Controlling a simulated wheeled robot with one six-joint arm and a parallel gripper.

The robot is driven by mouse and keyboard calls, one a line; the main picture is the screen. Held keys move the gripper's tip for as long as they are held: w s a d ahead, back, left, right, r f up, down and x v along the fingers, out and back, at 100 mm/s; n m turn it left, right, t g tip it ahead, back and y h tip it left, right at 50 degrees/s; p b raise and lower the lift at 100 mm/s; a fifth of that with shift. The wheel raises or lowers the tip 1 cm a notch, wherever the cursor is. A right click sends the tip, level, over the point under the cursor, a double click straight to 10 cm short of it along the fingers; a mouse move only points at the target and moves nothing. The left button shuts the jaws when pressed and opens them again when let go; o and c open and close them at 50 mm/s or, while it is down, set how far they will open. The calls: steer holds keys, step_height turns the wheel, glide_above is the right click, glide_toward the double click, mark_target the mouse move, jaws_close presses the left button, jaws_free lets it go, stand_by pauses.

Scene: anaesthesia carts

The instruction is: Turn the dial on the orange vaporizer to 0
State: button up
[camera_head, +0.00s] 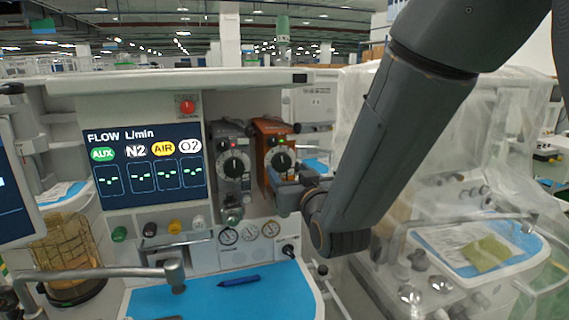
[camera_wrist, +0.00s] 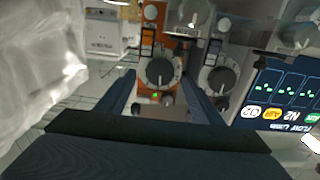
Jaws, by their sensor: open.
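The orange vaporizer (camera_head: 265,130) stands on the anaesthesia machine, right of a grey vaporizer (camera_head: 229,145). Its black round dial (camera_head: 281,160) faces outward with white marks; I cannot read the setting. My gripper (camera_head: 290,190) is just in front of the orange vaporizer's lower part and partly hides it. The wrist view is upside down. There the orange dial (camera_wrist: 160,73) lies between the tips of my open gripper (camera_wrist: 160,85), one finger on each side. No contact with the dial is clear. A small green light (camera_wrist: 155,95) shows close to the dial.
The grey vaporizer's dial (camera_wrist: 217,81) is close beside one finger in the wrist view. A flow screen (camera_head: 145,165) is at the left. A blue work surface (camera_head: 225,293) with a pen lies below. A plastic-covered machine (camera_head: 440,190) stands at the right.

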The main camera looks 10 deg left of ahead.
mark_target(283, 165)
steer(key=shift+p+x, duration=0.45)
steer(key=shift+x, duration=1.45)
